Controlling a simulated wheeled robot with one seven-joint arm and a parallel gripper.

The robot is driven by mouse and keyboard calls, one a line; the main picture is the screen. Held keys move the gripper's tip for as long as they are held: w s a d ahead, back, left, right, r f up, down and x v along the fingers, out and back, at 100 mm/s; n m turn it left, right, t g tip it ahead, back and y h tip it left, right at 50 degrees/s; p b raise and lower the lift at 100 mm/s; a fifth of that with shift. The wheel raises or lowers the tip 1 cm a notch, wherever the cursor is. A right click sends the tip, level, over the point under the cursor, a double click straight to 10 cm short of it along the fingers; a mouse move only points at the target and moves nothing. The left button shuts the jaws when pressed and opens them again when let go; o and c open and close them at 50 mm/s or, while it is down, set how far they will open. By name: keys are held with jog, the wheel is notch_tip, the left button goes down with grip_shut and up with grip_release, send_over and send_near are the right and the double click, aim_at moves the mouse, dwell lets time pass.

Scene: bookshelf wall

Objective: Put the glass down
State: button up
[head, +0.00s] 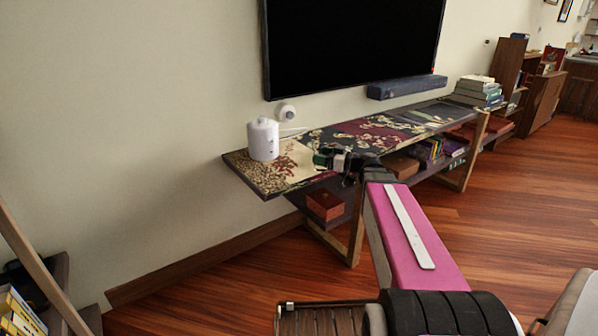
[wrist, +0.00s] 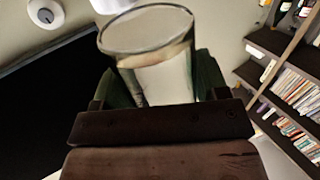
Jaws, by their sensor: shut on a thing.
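My gripper (head: 337,159) is at the end of my arm, over the near part of the long low bench (head: 258,184) below the wall screen. In the wrist view my gripper (wrist: 165,88) is shut on a clear glass (wrist: 150,42), with a green finger on each side of it. The glass's round rim faces the camera. In the head view I cannot make out the glass clearly, and I cannot tell whether its base touches the bench top.
A white cylinder (head: 263,139) stands on the bench's left end. Books (head: 478,90) are stacked at its far end. A dark screen (head: 352,45) hangs above, with a soundbar (head: 407,87) under it. A reddish box (head: 325,204) sits on the lower shelf. The patterned top between has free room.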

jog(key=shift+w+a+r, duration=0.1)
jog(key=w+a+f, duration=0.1)
jog(key=w, duration=0.1)
jog(key=w+a+f, duration=0.2)
jog(key=w, duration=0.1)
jog(key=w+a+f, duration=0.2)
jog(key=w, duration=0.1)
jog(key=shift+w+a, duration=0.1)
jog(key=shift+a, duration=0.1)
jog(key=w+a+f, duration=0.2)
jog(key=w, duration=0.1)
jog(key=shift+w+a+f, duration=0.2)
jog(key=shift+w+f, duration=0.05)
jog(key=shift+f, duration=0.05)
jog(key=shift+f, duration=0.2)
jog(key=o, duration=1.1)
